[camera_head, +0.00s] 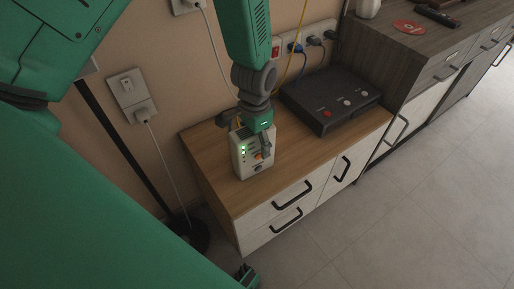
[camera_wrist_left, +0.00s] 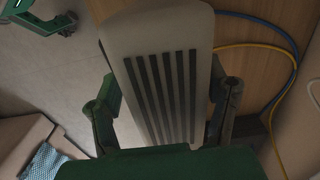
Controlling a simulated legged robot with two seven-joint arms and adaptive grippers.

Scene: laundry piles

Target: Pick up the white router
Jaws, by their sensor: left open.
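The white router (camera_head: 251,158) stands upright on the wooden top of a low cabinet, its front showing green lights and an orange spot. My left gripper (camera_head: 256,142) reaches down over it from above. In the left wrist view the router (camera_wrist_left: 163,75) shows a pale case with dark vent slots. My left gripper's fingers (camera_wrist_left: 165,112) are open, one on each side of the router. I cannot tell whether they touch it. My right gripper (camera_head: 246,275) shows only in part at the bottom edge, and small in the left wrist view (camera_wrist_left: 42,20).
A black box (camera_head: 330,98) with buttons sits right of the router on the cabinet (camera_head: 300,150). Wall sockets (camera_head: 132,90) and cables are behind. Yellow and blue cables (camera_wrist_left: 262,45) run beside the router. A darker sideboard (camera_head: 400,55) stands farther right. The floor in front is clear.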

